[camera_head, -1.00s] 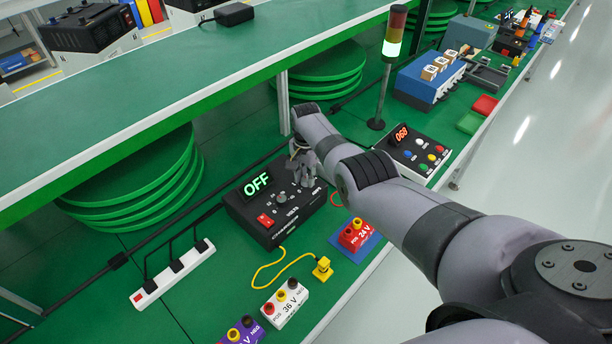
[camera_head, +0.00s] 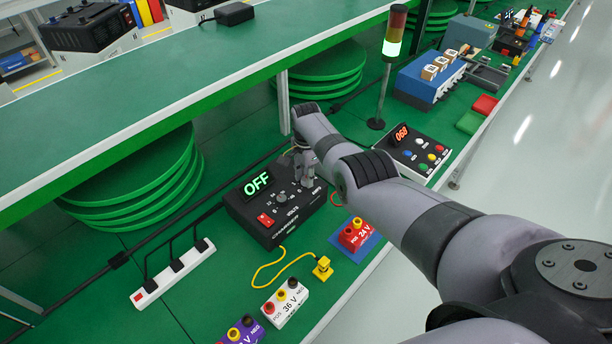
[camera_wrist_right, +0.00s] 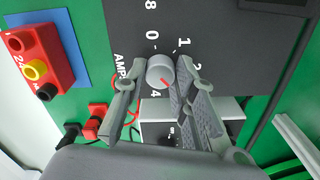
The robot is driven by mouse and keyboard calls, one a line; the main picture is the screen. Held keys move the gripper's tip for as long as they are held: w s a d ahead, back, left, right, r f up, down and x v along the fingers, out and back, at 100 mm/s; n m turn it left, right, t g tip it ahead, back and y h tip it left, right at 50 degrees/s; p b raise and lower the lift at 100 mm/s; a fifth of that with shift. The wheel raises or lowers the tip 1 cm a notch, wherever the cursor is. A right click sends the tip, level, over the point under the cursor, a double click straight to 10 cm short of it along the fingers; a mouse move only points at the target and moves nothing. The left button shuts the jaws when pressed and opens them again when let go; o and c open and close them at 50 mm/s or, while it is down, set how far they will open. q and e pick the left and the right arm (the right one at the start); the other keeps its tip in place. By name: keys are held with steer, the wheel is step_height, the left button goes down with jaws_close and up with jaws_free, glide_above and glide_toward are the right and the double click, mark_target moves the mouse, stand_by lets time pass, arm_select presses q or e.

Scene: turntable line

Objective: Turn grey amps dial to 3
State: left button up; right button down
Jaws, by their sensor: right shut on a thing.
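The black power supply box (camera_head: 262,221) stands on the green bench with a lit green OFF display (camera_head: 257,184). The grey amps dial (camera_wrist_right: 161,71) is on its panel, beside the AMPS lettering, with 0, 1, 2 and 4 visible around it. The 3 is hidden, seemingly by a finger. A short red mark shows on the dial's face; I cannot tell exactly which number it points to. My right gripper (camera_wrist_right: 158,80) is shut on the dial, one finger on each side. In the head view the right gripper (camera_head: 309,180) hides the dial. My left gripper is not in view.
The grey volts dial (camera_head: 282,198) and a red switch (camera_head: 265,220) are close by on the panel. A red 24 V terminal block (camera_head: 354,234) sits on a blue mat in front. A button box (camera_head: 418,156) and signal tower (camera_head: 393,50) stand to the right.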

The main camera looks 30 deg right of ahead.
steer(key=shift+w, duration=0.1)
steer(key=c, duration=1.3)
jaws_free()
steer(key=shift+r, duration=0.1)
step_height(320, 180, up, 12)
